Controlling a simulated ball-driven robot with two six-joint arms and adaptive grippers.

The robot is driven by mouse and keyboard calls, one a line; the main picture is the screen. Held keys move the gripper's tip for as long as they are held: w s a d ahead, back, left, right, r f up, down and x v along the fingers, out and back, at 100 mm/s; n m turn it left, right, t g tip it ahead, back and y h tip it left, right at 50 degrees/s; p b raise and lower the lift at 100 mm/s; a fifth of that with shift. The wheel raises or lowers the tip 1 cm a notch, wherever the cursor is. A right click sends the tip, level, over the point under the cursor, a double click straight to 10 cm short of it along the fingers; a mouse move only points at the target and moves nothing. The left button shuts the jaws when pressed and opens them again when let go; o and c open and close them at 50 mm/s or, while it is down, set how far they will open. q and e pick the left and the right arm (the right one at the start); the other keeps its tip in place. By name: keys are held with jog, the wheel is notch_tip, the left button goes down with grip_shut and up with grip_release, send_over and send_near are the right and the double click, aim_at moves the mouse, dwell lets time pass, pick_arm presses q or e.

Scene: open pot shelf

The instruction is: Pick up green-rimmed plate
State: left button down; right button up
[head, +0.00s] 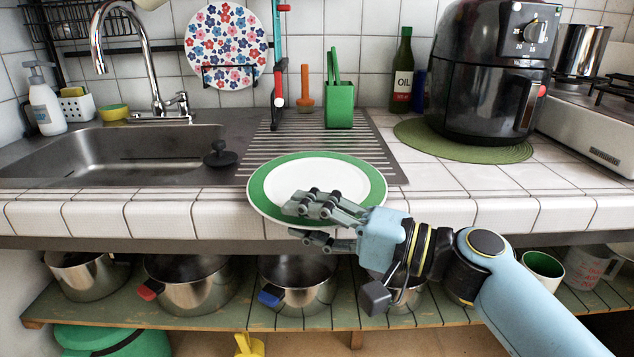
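The green-rimmed plate (268,190), white in the middle with a broad green rim, lies near the counter's front edge, and its near side reaches out over that edge. My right gripper (296,221) is at the plate's near rim, coming from the right. One finger is above the plate and covers part of its white centre and near rim. The other finger shows below the rim, with a gap between the two, so the gripper looks open around the rim. Contact with the plate cannot be made out. My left gripper is out of view.
Behind the plate is a ribbed drainboard (300,152), with a green utensil holder (339,106) at its back. A sink (120,155) with a black plunger-like stopper (220,155) is left. A black air fryer (490,75) stands right. Steel pots (190,287) fill the shelf (120,312) below.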

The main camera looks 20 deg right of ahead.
jog(key=shift+c, duration=0.4)
grip_shut()
jog(key=shift+r, duration=0.1)
